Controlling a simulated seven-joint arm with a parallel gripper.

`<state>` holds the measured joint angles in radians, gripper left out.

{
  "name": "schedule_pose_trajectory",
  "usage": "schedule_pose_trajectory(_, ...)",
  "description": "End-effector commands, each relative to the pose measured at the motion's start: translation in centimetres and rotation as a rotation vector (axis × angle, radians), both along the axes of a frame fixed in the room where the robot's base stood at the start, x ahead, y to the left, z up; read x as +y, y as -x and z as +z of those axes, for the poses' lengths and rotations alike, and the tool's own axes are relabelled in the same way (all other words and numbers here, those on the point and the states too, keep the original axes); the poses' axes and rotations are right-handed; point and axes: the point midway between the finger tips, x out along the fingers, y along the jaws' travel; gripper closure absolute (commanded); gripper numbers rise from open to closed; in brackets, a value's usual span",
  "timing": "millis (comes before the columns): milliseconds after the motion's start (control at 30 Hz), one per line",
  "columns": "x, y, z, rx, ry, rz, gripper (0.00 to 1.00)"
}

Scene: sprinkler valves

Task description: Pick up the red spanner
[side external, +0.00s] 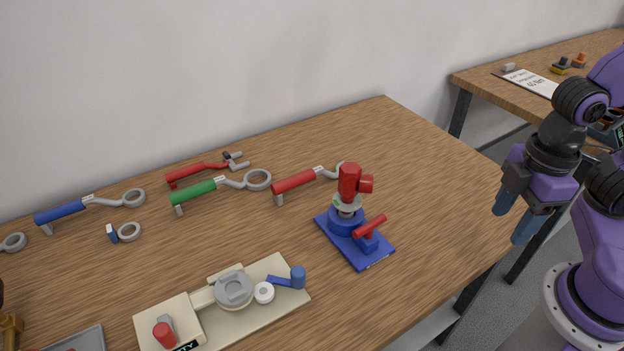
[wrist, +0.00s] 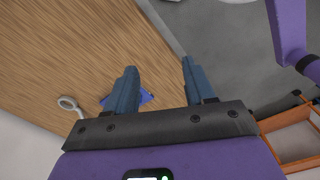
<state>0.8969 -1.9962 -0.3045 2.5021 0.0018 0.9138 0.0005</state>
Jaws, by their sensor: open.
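Two red-handled tools lie on the wooden table in the side view. One red spanner (side external: 295,181) has a grey ring end, partly behind the red valve. The other red tool (side external: 197,170) has an open grey jaw and lies farther back to the left. My gripper (side external: 514,214) is open and empty, pointing down off the right edge of the table, well apart from both tools. In the wrist view, my gripper (wrist: 158,66) shows both blue fingers spread apart. A grey ring end (wrist: 68,103) shows at the left there; its handle is hidden.
The red valve (side external: 349,184) on a blue base (side external: 372,257) stands right of the ring spanner. A green spanner (side external: 195,192) and a blue spanner (side external: 62,211) lie left. A beige fixture (side external: 215,318) is in front. The table's right end is clear.

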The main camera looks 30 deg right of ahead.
Motion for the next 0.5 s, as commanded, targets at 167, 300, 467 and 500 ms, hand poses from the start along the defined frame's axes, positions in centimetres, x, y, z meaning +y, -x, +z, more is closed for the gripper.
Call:
schedule_pose_trajectory(167,0.0,0.0,0.0,0.000,0.000,0.000,0.40)
schedule_pose_trajectory(300,0.0,0.0,0.0,0.000,0.000,0.000,0.40)
schedule_pose_trajectory(467,1.5,-1.7,0.6,-0.001,0.002,0.017,0.40)
schedule_pose_trajectory(500,2.2,-2.5,0.9,-0.001,0.003,0.026,0.40)
